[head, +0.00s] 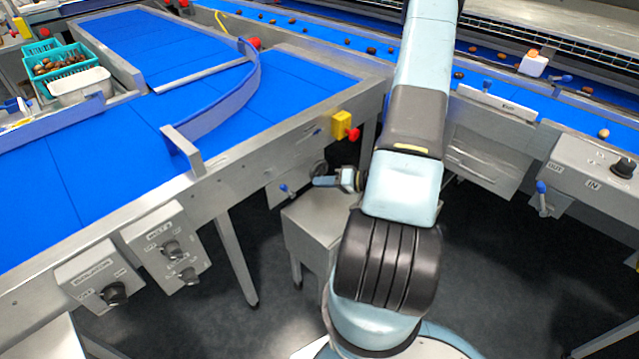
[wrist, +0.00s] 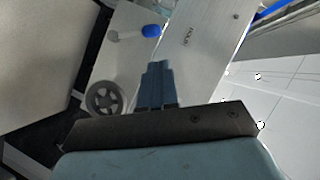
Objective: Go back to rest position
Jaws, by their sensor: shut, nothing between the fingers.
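My gripper (wrist: 157,68) is shut and empty in the wrist view, its two dark blue-grey fingers side by side. In the head view my gripper (head: 318,181) is small, in front of the side of the metal conveyor frame and pointing left. A grey handwheel (wrist: 104,98) lies just left of the fingers in the wrist view. A lever with a blue knob (wrist: 150,31) is beyond the fingertips, on a pale panel with a dark label. I cannot tell whether the fingers touch the panel.
A blue conveyor (head: 90,170) with a curved blue guide (head: 225,100) fills the left. Another belt (head: 385,50) carries several dates at the back. A metal box (head: 310,230) stands below my gripper. A control box (head: 595,170) is at right. Dark floor (head: 510,270) is open at lower right.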

